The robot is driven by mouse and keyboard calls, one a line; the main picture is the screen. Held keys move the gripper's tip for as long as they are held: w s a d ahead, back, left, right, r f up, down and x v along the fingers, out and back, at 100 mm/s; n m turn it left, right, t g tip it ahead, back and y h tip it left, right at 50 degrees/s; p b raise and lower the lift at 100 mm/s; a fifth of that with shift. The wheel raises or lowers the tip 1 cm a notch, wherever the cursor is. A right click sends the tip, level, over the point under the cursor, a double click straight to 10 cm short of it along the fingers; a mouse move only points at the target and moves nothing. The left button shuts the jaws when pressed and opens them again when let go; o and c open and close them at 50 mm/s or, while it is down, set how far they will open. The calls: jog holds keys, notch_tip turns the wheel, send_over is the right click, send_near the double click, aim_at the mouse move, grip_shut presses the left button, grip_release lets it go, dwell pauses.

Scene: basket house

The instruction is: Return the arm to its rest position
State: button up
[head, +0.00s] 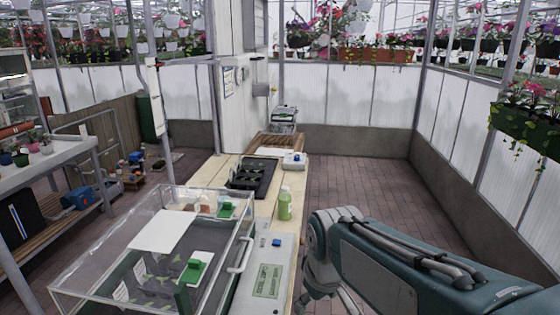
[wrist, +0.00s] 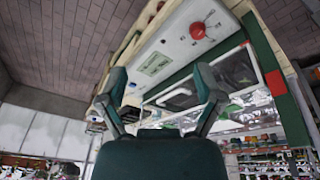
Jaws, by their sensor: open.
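My arm shows at the lower right of the head view, folded at a joint, its grey-teal link running to the right edge. My gripper (wrist: 162,98) is in the wrist view, its two dark fingers spread apart with nothing between them. The fingers stand in front of a white control panel (wrist: 180,45) with a red round knob (wrist: 198,30). The wrist view is strongly tilted. In the head view the gripper's fingertips cannot be made out.
A wooden bench (head: 262,212) holds a clear-walled box (head: 100,268), a green bottle (head: 285,204) and a black tray (head: 252,175). A shelf with pots (head: 45,170) stands at left. The brick floor (head: 365,180) right of the bench is clear, bounded by a low wall.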

jog(key=s+d+r+m+t, duration=0.1)
jog(key=s+d+m, duration=0.5)
jog(key=s, duration=0.6)
jog(key=d+t, duration=0.1)
jog(key=d, duration=0.1)
jog(key=shift+s+d+t+h, duration=0.25)
jog(key=shift+d+t+h, duration=0.05)
jog(key=shift+d+t, duration=0.1)
jog(key=shift+r, duration=0.1)
